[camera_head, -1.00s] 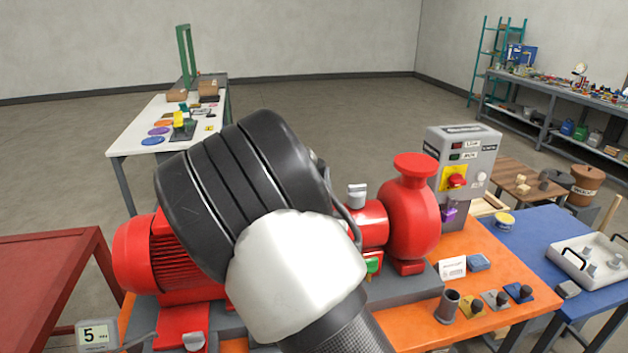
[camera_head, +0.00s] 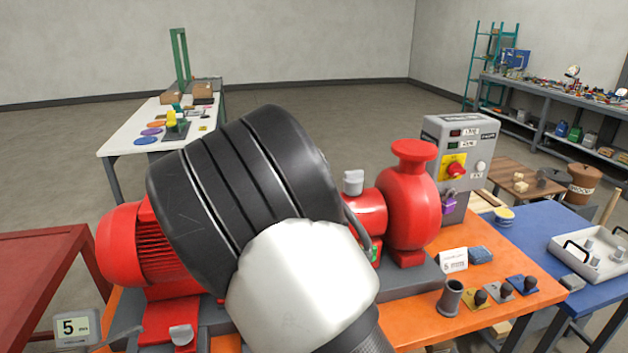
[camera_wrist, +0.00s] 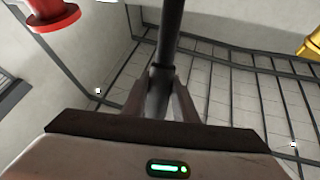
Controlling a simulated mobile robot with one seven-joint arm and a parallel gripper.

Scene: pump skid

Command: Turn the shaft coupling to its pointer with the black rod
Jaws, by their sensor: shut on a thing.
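My gripper (camera_wrist: 160,88) is shut on the black rod (camera_wrist: 170,30), which runs up out of the top of the wrist view. In the head view my white and black arm links cover the middle of the pump skid, so the gripper and rod are hidden there. The red motor (camera_head: 122,246) is left of my arm and the red pump (camera_head: 410,208) is right of it. The shaft coupling and its pointer are not visible; my arm covers the space between motor and pump.
The skid stands on an orange table (camera_head: 480,240). A grey control box (camera_head: 459,150) with a red knob is behind it. A grey cup (camera_head: 450,297) and several dark knobs stand at front right. A display reading 5 (camera_head: 77,327) is at lower left. A blue table (camera_head: 540,235) adjoins.

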